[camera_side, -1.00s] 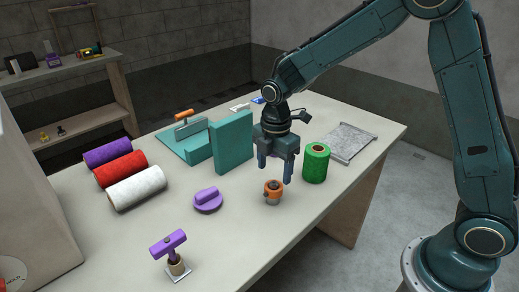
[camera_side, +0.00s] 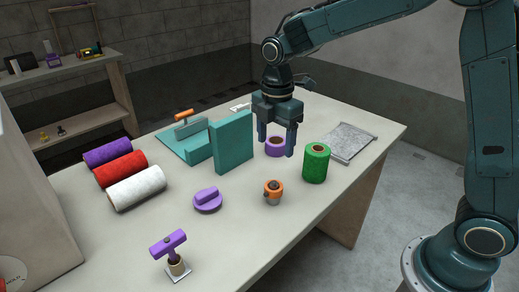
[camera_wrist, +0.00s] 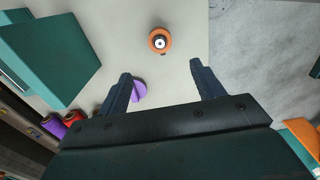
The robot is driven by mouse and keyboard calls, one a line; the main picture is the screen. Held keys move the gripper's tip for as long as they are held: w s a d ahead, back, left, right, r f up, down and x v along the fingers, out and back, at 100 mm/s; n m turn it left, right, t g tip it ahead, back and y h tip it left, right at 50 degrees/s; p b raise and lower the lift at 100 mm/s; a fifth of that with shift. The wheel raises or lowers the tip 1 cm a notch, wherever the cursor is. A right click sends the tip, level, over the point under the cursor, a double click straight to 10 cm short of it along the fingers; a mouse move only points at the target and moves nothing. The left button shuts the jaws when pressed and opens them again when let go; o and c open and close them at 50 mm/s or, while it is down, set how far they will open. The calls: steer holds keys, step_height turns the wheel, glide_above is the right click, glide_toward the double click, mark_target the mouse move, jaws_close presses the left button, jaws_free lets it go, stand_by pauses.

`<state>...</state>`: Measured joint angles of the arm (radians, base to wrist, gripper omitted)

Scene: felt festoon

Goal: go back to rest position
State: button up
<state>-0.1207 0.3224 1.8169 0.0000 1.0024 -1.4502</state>
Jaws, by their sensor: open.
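My gripper (camera_side: 277,138) is open, pointing down above the table (camera_side: 238,235). Its fingers hang in front of a purple ring-like roll (camera_side: 275,148), partly hidden behind them. In the wrist view my gripper (camera_wrist: 160,76) shows two spread fingers with nothing between them. An orange and grey small part (camera_side: 273,192) stands on the table in front of the gripper, and it also shows ahead of the fingers in the wrist view (camera_wrist: 160,41).
A green roll (camera_side: 316,163) stands right of the gripper, near a grey tray (camera_side: 351,142). A teal upright block (camera_side: 233,142) stands left. Purple, red and white rolls (camera_side: 137,188) lie farther left. A purple knob (camera_side: 208,200) and purple-handled tool (camera_side: 170,250) are nearer the front.

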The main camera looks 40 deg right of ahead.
steer(key=shift+r, duration=0.1)
stand_by(0.3)
steer(key=s+d+r+m+t, duration=0.2)
steer(key=s+d+r+m, duration=0.1)
steer(key=s+r+m, duration=0.6)
steer(key=s+d+m+t, duration=0.2)
steer(key=s+m, duration=0.7)
steer(key=s, duration=0.6)
steer(key=shift+t, duration=0.8)
